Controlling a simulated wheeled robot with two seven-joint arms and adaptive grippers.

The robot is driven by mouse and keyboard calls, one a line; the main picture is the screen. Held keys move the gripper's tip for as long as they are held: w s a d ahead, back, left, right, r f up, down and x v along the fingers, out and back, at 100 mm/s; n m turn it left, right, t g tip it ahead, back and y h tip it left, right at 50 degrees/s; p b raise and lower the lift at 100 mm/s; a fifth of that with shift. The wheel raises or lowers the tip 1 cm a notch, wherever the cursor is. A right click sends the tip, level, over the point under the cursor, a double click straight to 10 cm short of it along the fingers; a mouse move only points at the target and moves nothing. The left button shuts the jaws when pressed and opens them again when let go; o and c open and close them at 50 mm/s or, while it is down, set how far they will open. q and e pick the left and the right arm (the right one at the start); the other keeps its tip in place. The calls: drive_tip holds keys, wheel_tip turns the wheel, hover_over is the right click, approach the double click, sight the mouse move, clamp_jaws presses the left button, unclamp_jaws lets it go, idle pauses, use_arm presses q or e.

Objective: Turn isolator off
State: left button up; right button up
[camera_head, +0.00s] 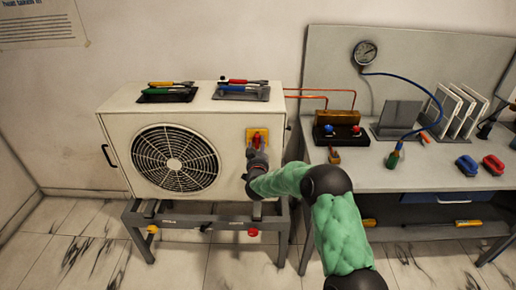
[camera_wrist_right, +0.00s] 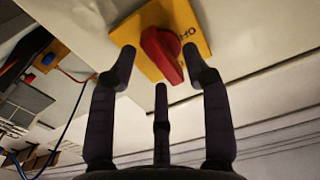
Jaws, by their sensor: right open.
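The isolator is a yellow plate (camera_head: 250,133) with a red handle (camera_head: 257,143) on the right part of the white outdoor unit's front. In the right wrist view the red handle (camera_wrist_right: 162,55) stands on the yellow plate (camera_wrist_right: 190,18), with lettering beside it that reads like "OFF". My right gripper (camera_head: 256,160) is at the isolator in the head view, partly hiding it. In the wrist view its dark fingers (camera_wrist_right: 162,75) are spread, with the handle beyond and between the tips. I cannot tell whether any finger touches the handle. My left gripper is not in view.
The white unit (camera_head: 120,135) with a round fan grille (camera_head: 175,160) stands on a dark frame. Tool trays (camera_head: 168,96) lie on top. A grey bench (camera_head: 430,170) at right holds a manifold (camera_head: 335,128), gauge (camera_head: 365,53) and blue hose (camera_head: 425,90). Copper pipes (camera_head: 305,97) link unit and bench.

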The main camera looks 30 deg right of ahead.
drive_tip(key=shift+w+d, duration=0.25)
drive_tip(key=shift+w, duration=0.1)
clamp_jaws()
